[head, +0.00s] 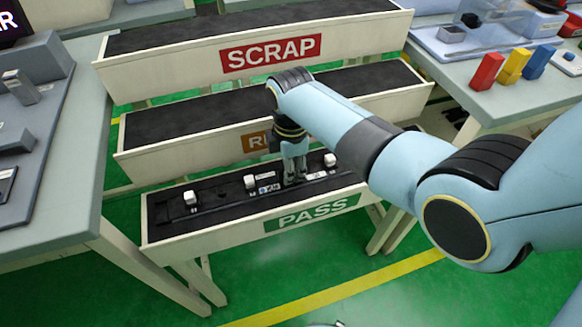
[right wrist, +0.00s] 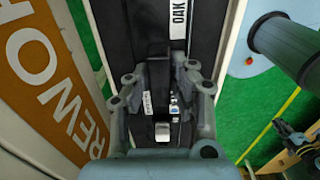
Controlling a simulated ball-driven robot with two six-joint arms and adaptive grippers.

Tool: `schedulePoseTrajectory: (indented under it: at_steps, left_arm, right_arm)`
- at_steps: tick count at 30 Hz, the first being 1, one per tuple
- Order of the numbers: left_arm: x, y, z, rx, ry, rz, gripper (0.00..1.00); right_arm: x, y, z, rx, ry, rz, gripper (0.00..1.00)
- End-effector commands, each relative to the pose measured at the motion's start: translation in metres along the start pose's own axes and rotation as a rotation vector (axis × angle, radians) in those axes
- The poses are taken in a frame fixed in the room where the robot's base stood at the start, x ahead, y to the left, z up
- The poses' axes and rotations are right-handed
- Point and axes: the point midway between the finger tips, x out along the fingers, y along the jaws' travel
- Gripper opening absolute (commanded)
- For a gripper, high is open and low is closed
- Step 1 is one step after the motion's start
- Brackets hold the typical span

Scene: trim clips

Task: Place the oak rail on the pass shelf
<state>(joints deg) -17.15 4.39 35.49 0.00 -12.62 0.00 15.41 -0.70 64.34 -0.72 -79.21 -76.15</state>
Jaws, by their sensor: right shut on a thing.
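The oak rail (head: 222,204) is a long dark bar with white clips along it. It lies lengthwise on the black top of the pass shelf (head: 170,230), the lowest and nearest of the stepped shelves, with a green PASS sign. My right gripper (head: 294,180) points down over the right half of the rail, its fingers shut on it. In the right wrist view, the fingers (right wrist: 163,88) straddle the rail, with a white clip (right wrist: 162,131) below them and an OAK label (right wrist: 179,18) above.
The rework shelf (head: 185,155) and scrap shelf (head: 190,60) rise behind. A grey table (head: 85,190) stands at left. At right, a bench (head: 500,95) holds red, yellow and blue blocks. The green floor in front is clear.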

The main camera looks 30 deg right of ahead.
Motion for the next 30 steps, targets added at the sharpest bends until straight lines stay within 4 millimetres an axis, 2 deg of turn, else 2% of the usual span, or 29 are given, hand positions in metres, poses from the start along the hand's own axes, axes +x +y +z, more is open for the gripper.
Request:
schedulePoseTrajectory:
  at_steps: [2,3,8,15,19,30]
  left_arm:
    - [0.002,-0.001,0.000,0.000,0.000,-0.001,0.00]
    - [0.001,-0.001,0.000,0.000,0.000,-0.001,0.00]
    - [0.001,-0.002,0.000,0.001,0.001,-0.002,0.00]
    - [0.001,-0.003,0.000,0.001,0.001,-0.003,0.00]
    - [-0.003,-0.003,-0.001,0.001,0.001,-0.003,0.00]
    - [-0.019,-0.004,-0.003,0.001,0.003,-0.003,0.00]
  right_arm:
    - [0.003,0.000,0.000,0.000,0.000,0.001,0.00]
    - [0.003,0.000,0.000,0.000,0.000,0.000,0.25]
    - [0.002,0.000,0.000,0.000,0.000,0.000,0.45]
    - [0.002,0.000,0.000,0.000,0.000,0.000,0.45]
    - [-0.008,0.000,0.000,0.000,0.000,0.001,0.45]
    - [-0.087,0.001,-0.001,0.000,0.001,0.004,0.45]
